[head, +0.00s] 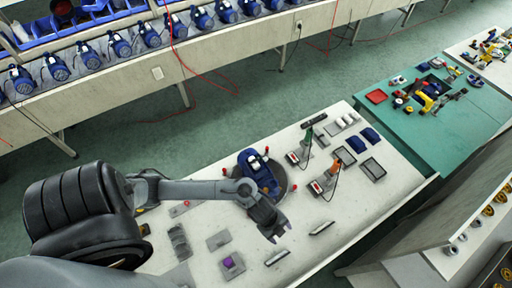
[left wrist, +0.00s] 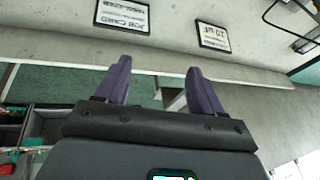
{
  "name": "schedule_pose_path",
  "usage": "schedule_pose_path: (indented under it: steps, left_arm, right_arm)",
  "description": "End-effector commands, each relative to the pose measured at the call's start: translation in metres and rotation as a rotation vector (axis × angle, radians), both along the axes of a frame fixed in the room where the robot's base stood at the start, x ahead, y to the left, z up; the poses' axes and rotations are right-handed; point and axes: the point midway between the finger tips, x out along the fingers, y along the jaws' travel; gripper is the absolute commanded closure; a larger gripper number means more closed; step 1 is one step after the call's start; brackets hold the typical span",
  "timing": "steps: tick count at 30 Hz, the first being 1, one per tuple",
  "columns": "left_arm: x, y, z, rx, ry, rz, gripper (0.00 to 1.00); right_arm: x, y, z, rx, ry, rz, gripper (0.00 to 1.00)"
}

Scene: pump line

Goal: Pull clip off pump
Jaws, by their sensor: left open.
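A blue pump (head: 258,172) sits on a dark round fixture (head: 284,186) on the white workbench in the head view. Small red-tipped parts stand around it. I cannot make out the clip at this size. My left gripper (head: 278,236) hangs over the bench just below and in front of the pump, apart from it as far as I can tell. In the left wrist view its two purple fingers (left wrist: 160,92) are spread with nothing between them. The pump is not in the left wrist view. My right gripper is in neither view.
Drills (head: 326,182) stand on the bench right of the pump. Trays (head: 373,169) lie beyond them. Two framed signs (left wrist: 123,14) (left wrist: 213,36) show in the left wrist view. A green table (head: 440,115) stands right.

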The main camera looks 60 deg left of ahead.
Motion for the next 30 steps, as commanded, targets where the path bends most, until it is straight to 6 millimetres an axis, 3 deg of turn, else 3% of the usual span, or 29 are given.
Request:
schedule_pose_path:
  steps: [1,2,5,9,12,15,21,30]
  left_arm:
    - [0.010,0.031,-0.017,0.045,0.021,-0.067,0.32]
    - [0.015,0.049,-0.023,0.068,0.039,-0.104,0.32]
    - [0.030,0.116,-0.030,0.142,0.104,-0.184,0.32]
    - [0.053,0.199,-0.015,0.228,0.167,-0.205,0.32]
    - [0.065,0.247,0.003,0.272,0.193,-0.190,0.32]
    - [0.073,0.282,0.020,0.302,0.211,-0.170,0.32]
    - [0.078,0.319,0.040,0.331,0.229,-0.140,0.32]
    - [0.079,0.324,0.038,0.335,0.232,-0.134,0.32]
  right_arm:
    - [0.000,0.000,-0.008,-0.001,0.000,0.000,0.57]
    - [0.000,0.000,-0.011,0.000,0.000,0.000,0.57]
    - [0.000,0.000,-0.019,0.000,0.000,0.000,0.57]
    - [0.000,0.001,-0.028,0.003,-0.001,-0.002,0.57]
    - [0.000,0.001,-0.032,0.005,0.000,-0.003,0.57]
    - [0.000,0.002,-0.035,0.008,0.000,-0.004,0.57]
    - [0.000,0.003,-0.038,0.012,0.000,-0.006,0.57]
    - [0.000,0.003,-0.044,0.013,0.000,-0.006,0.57]
